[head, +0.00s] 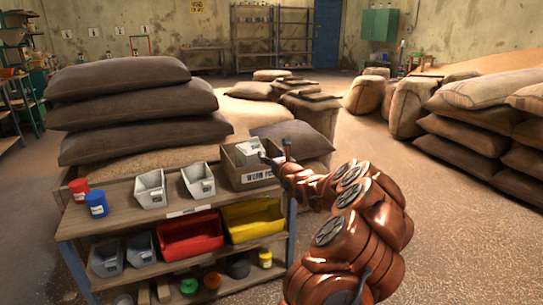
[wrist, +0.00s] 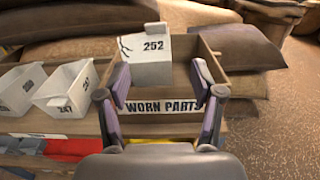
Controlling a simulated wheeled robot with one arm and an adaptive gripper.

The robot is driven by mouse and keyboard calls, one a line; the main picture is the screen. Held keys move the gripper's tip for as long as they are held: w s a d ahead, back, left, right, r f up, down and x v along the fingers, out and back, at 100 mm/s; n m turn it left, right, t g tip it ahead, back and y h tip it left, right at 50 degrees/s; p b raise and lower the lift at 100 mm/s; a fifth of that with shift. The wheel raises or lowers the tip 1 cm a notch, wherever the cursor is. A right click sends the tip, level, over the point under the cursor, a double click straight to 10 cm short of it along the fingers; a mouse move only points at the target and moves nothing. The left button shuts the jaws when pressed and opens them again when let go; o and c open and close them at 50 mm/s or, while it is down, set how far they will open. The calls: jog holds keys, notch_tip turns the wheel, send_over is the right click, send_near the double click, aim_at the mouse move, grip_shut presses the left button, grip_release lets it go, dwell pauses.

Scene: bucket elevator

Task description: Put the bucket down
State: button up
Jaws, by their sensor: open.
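A light grey bucket marked 252 (wrist: 154,64), with a dark crack near its top left, sits in the left part of the brown WORN PARTS box (wrist: 216,66). It rises above the box's front wall; its underside is hidden. In the head view the bucket (head: 248,148) shows at the top of the box (head: 237,176), on the right end of the shelf top. My gripper (wrist: 161,92) is open, its fingers apart over the box's front label in the wrist view, with nothing between them. In the head view my gripper (head: 275,158) is at the box's right side.
Two grey buckets, one (head: 150,188) and another (head: 198,180), stand left of the box on the shelf unit (head: 125,222). Red (head: 78,190) and blue (head: 97,203) cans stand further left. Stacked sacks (head: 135,110) rise behind. Floor at right is open.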

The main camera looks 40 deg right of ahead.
jog(key=shift+r, duration=0.15)
jog(key=v, duration=1.2)
jog(key=shift+p, duration=0.4)
